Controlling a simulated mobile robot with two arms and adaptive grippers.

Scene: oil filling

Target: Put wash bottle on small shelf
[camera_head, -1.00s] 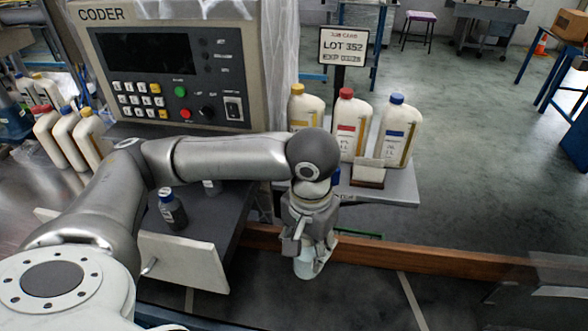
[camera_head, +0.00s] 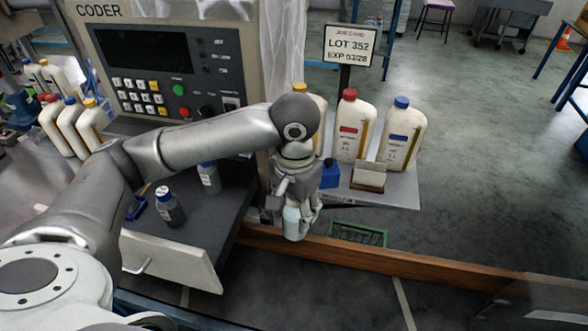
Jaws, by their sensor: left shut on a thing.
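My left gripper (camera_head: 296,215) points down and is shut on a pale, whitish wash bottle (camera_head: 294,226). Its fingers hide much of the bottle, and only the lower part shows clearly. It hangs just in front of the left end of a small grey shelf (camera_head: 385,197). The shelf carries oil bottles with red (camera_head: 352,125) and blue (camera_head: 402,135) caps, and a third behind my arm. I cannot tell whether the wash bottle touches anything. My right gripper is not in view.
A small card holder (camera_head: 368,176) stands at the shelf front. A wooden rail (camera_head: 420,268) and a green crate (camera_head: 358,235) lie below. Left is the coder (camera_head: 165,65) with an open drawer (camera_head: 172,262) and two small dark bottles. The shelf's right end looks bare.

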